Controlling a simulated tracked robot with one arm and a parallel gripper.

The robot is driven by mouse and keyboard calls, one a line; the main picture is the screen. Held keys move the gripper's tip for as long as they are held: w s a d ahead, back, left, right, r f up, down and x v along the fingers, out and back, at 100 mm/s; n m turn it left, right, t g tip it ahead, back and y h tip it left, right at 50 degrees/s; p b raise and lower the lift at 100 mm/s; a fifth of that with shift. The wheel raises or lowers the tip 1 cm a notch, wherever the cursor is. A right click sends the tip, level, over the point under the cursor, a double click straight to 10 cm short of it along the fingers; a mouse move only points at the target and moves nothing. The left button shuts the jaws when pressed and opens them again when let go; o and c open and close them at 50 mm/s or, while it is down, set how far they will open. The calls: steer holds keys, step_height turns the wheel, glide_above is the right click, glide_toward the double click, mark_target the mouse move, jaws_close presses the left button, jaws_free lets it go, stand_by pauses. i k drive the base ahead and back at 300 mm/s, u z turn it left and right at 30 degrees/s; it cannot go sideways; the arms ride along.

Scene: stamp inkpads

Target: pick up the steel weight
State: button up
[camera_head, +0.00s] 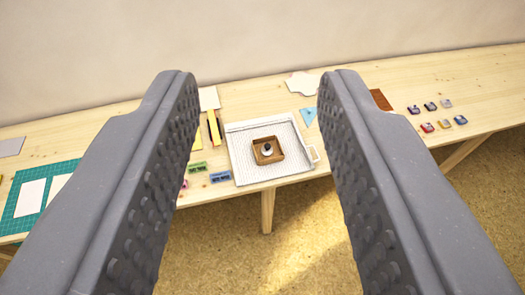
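A small wooden box (257,157) sits on a white grid tray (245,133) on the table. Inside the box is a small round object with a dark top and pale base (267,151), which may be the steel weight; it is too small to be sure. My gripper (260,88) is open and empty. Its two grey fingers with dimpled inner faces frame the view left and right, and the tray shows in the gap between them, farther off. The fingers hide parts of the table.
The long wooden table (400,95) stands against a pale wall. A green cutting mat (22,213) with white cards lies at left. Green (197,168) and blue (220,177) blocks lie left of the tray. Several coloured inkpads (428,127) lie at right. The cork-like floor in front is clear.

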mark_target(267, 151)
steer(key=u, duration=0.15)
steer(key=i, duration=1.2)
steer(key=z, duration=0.3)
